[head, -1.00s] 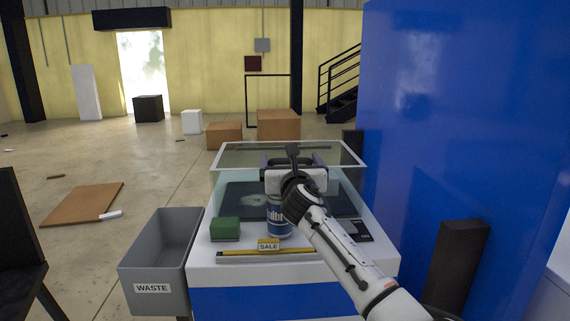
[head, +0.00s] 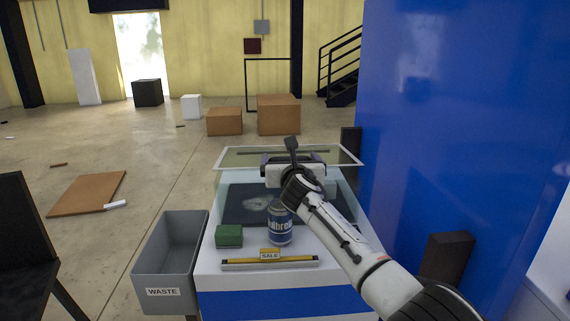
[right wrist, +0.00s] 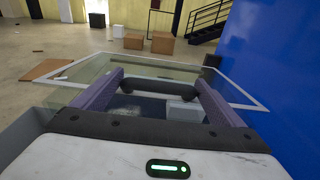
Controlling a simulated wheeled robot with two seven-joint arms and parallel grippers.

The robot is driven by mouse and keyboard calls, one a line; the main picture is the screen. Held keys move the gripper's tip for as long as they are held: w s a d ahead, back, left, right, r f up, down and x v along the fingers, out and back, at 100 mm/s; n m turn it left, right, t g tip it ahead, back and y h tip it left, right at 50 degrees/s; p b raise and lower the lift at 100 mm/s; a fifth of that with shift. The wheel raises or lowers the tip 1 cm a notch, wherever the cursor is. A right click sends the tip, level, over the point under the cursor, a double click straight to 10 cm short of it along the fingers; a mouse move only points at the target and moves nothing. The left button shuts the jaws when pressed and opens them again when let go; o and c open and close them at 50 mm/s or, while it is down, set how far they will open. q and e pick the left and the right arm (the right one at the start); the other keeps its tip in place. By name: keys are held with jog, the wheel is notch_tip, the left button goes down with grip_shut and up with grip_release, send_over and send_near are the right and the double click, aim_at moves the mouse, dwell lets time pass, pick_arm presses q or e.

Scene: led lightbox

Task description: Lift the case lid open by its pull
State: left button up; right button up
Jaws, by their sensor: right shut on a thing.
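The display case (head: 232,192) has clear walls on a white counter. Its lid (head: 224,158) is a clear pane in a pale frame over the case; in the head view its front edge stands above the counter, and the exact tilt is hard to judge. The pull is a dark rounded bar, seen in the right wrist view (right wrist: 160,87) across the space between the fingers. My right gripper (head: 293,159) is shut on the pull; its fingers (right wrist: 158,82) reach either side of it. The gripper body hides part of the pull in the head view. My left gripper is out of view.
On the counter in front stand a blue and silver can (head: 280,228), a green block (head: 229,236), and a yellow strip with a SALE tag (head: 270,254). A grey WASTE bin (head: 165,275) is at left. A tall blue panel (head: 450,130) rises close at right.

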jog(key=shift+w+r+g+p, duration=0.15)
jog(key=shift+r+p, duration=0.5)
jog(key=shift+p, duration=0.15)
jog(key=shift+w+r+g+p, duration=0.1)
jog(key=shift+r+g+p, duration=0.05)
jog(key=shift+r+p, duration=0.55)
jog(key=shift+w+r+p, duration=0.1)
jog(key=shift+r+p, duration=0.05)
jog(key=shift+p, duration=0.6)
jog(key=o, duration=0.9)
jog(key=shift+f+g, duration=0.2)
jog(key=shift+g, duration=0.1)
